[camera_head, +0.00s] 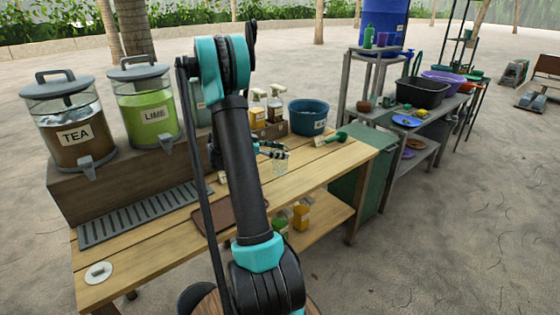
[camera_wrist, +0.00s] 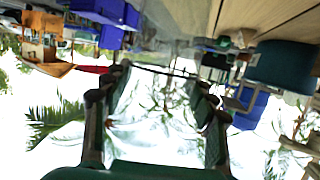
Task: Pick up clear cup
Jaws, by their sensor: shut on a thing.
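The clear cup (camera_head: 281,163) is a small see-through tumbler above the wooden table, just right of my arm in the head view. My gripper (camera_head: 268,150) is partly hidden behind my arm and is shut on the cup. In the wrist view, the two dark fingers of my gripper (camera_wrist: 160,82) stand on either side of the see-through cup (camera_wrist: 155,105), and its rim shows as a thin dark line. The background shows through the cup, so its outline is faint. I cannot tell exactly how far it is above the table.
Dispensers marked TEA (camera_head: 75,130) and LIME (camera_head: 145,112) stand at the left on a raised wooden ledge. Behind the cup are bottles (camera_head: 275,106) and a blue tub (camera_head: 309,118). The table's front left (camera_head: 150,255) is mostly clear.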

